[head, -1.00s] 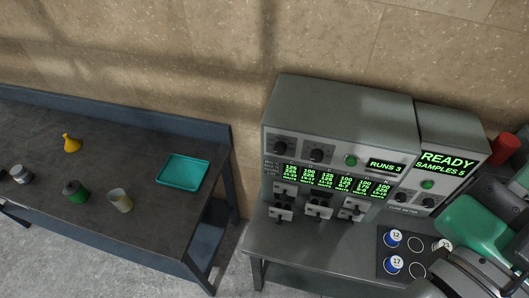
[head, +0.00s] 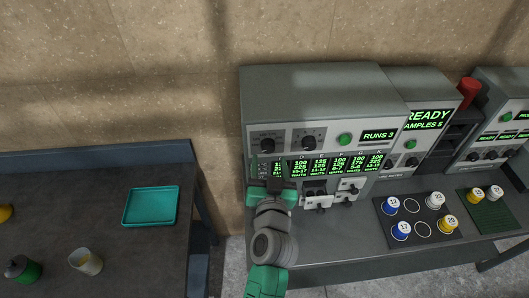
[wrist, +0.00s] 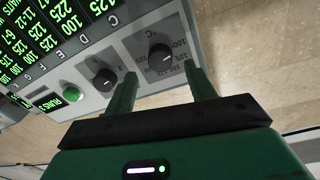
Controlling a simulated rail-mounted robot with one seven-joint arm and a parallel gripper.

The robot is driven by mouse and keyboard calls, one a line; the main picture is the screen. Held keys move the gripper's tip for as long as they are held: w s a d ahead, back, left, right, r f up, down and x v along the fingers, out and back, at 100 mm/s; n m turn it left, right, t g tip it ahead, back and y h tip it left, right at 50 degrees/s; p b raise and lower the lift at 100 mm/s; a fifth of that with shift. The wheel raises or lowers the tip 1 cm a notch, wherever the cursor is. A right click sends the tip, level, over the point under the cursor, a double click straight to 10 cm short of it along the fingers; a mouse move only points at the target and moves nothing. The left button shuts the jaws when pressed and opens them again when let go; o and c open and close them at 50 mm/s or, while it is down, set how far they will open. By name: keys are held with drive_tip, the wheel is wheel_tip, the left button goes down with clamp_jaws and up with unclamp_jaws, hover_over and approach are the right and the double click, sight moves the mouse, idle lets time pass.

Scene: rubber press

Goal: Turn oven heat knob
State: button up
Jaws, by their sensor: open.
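The oven (head: 325,95) is a grey cabinet with green displays, standing on the grey bench. Its left black knob (head: 267,145), with a temperature scale around it, also shows in the wrist view (wrist: 160,56). A second black knob (head: 308,142) is to its right; in the wrist view it (wrist: 105,79) appears on the left. My gripper (head: 267,172) is in front of the panel, just below the left knob. In the wrist view its two green fingers (wrist: 160,76) are apart and empty, with the left knob showing between their tips. I cannot tell whether they touch it.
A green button (head: 344,139) is right of the knobs. Several small levers (head: 347,190) stick out below the displays. A dark mat (head: 386,218) with numbered jars lies on the bench. A teal tray (head: 151,206) is on the left table.

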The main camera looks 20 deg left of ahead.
sight(269, 149)
drive_tip(key=shift+x, duration=1.95)
drive_tip(key=c, duration=1)
drive_tip(key=shift+m, duration=0.3)
drive_tip(key=m+p, duration=0.1)
drive_tip(key=m, duration=0.2)
drive_tip(key=shift+r, duration=0.1)
drive_tip(key=shift+m+g+p, duration=0.3)
drive_tip(key=shift+m+p, duration=0.2)
drive_tip(key=shift+m, duration=1.4)
